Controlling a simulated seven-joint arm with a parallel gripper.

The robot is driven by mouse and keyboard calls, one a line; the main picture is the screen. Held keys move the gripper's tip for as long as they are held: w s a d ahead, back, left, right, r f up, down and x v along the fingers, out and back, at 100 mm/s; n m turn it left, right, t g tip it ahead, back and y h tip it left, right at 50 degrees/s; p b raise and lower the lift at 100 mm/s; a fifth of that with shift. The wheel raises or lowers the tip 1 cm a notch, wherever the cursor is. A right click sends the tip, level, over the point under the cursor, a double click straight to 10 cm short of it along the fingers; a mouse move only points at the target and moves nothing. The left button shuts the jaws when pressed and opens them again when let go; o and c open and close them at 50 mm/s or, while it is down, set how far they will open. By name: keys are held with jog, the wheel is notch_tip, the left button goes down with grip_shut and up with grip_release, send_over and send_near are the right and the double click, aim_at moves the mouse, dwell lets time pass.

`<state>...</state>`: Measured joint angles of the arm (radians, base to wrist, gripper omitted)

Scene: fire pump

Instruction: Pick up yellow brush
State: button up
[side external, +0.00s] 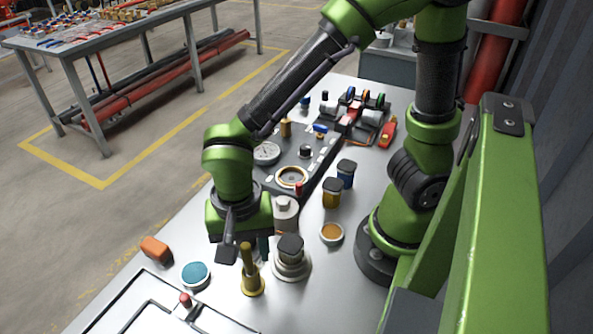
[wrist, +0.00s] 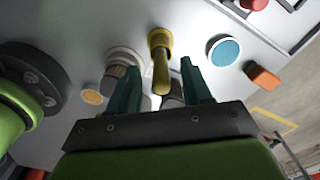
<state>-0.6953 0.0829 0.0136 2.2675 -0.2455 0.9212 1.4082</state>
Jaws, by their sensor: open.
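The yellow brush (side external: 252,280) stands upright on the grey tabletop, with a wide yellow base and a darker yellow handle. In the wrist view the brush (wrist: 160,45) is upper centre, its handle pointing towards my gripper. My gripper (side external: 243,254) points down at the brush's upper end. In the wrist view its teal fingers are spread, and the handle shows in the gap between the fingertips (wrist: 160,72). Gaps show on both sides of the handle. I cannot tell how deep the handle reaches between the fingers.
A grey capped fitting (side external: 291,262) stands close right of the brush. A teal-topped round tin (side external: 196,275) and an orange block (side external: 155,249) lie to the left. A gauge panel (side external: 318,165) lies behind.

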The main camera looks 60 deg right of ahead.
aim_at(247, 260)
notch_tip(247, 260, down, 4)
jog(key=shift+w+r, duration=0.1)
jog(key=shift+r, duration=0.15)
grip_shut()
notch_tip(247, 260, up, 10)
jog(key=shift+r, duration=0.1)
dwell(0.6)
